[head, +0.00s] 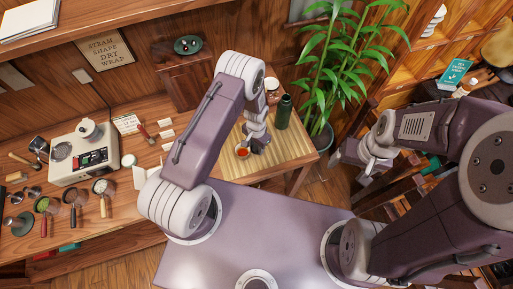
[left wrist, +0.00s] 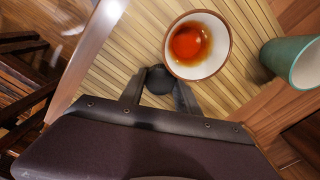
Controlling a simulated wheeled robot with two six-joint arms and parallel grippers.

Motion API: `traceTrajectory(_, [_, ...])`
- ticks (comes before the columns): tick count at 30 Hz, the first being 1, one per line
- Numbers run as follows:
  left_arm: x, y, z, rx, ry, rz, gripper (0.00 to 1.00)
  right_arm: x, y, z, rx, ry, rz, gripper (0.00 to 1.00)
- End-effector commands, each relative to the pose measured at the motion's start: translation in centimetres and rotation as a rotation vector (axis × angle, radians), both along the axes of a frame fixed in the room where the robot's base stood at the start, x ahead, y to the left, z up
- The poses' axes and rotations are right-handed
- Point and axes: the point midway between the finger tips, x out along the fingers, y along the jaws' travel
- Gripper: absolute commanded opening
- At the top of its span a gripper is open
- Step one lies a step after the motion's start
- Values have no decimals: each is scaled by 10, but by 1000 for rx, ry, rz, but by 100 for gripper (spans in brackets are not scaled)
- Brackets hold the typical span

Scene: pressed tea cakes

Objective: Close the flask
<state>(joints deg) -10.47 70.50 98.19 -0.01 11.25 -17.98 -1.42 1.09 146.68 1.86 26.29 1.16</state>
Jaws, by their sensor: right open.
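The green flask (head: 283,112) stands upright on the slatted bamboo table, right of my left gripper. In the left wrist view the flask (left wrist: 292,64) shows at the right edge, its pale round end facing the camera. My left gripper (head: 259,143) is low over the table. Its fingers are shut on a small dark round cap (left wrist: 160,79), which also shows in the left wrist view just below a cup. The cap is apart from the flask. My right gripper (head: 370,165) is open, far to the right, away from the table.
A white cup of red tea (left wrist: 199,45) sits close beside the left fingertips; this cup (head: 242,152) also shows in the head view. A leafy plant (head: 345,65) rises to the right. A scale (head: 85,155) and tools fill the left counter.

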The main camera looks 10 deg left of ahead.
Motion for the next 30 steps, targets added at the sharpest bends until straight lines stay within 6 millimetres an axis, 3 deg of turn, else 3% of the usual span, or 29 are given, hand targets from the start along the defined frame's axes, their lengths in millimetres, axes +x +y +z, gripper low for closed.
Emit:
traceTrajectory(13, [1,0,4,0,-1,0,0,0,0,-2,0,0,0,78])
traceTrajectory(20, [1,0,40,-1,-5,0,0,0,0,-18,0,0,0,78])
traceTrajectory(30, [19,-72,81,-2,-4,-4,0,0,0,-43,0,0,0,78])
